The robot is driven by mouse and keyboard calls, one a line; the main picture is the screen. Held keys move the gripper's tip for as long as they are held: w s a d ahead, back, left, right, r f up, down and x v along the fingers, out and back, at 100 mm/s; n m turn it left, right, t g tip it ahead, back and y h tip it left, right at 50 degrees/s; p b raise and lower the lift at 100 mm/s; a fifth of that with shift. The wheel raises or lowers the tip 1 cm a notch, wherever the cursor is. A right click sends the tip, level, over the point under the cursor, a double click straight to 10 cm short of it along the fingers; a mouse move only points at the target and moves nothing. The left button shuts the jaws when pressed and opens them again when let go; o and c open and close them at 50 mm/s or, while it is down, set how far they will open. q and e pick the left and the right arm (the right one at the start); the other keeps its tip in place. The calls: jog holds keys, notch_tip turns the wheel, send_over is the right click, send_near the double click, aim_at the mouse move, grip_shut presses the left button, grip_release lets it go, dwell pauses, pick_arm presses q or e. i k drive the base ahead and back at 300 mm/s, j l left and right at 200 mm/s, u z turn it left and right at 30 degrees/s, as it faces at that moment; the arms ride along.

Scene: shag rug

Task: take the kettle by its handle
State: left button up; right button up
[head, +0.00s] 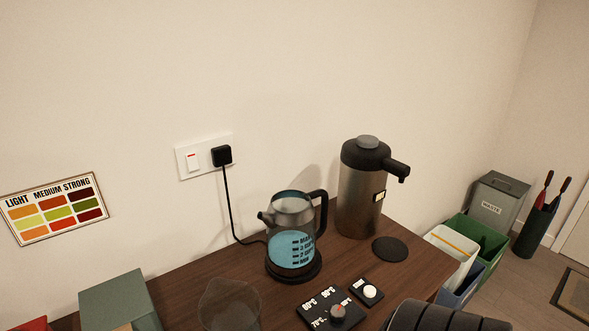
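The kettle (291,242) stands upright on a round black base (294,271) on the wooden counter. It is glass with a dark rim, a spout to the left and blue liquid inside, next to printed level marks. Its black handle (324,209) curves out on the right side, and nothing is touching it. Neither of my grippers can be made out in the head view. A dark ribbed shape cuts into the bottom right edge; I cannot tell whether it is part of my arm.
A steel pump flask (358,204) stands right of the kettle, close to the handle. A black disc (390,249), a dial panel (332,312) and a glass vessel (229,308) lie nearer. A cord runs to the wall plug (222,155). Bins stand beyond the counter's right edge.

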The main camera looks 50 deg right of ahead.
aim_at(290, 218)
jog(key=z, duration=1.6)
jog(key=l+u, duration=0.3)
jog(key=u, duration=0.2)
jog(key=l+u, duration=0.45)
jog(key=i+j, duration=0.05)
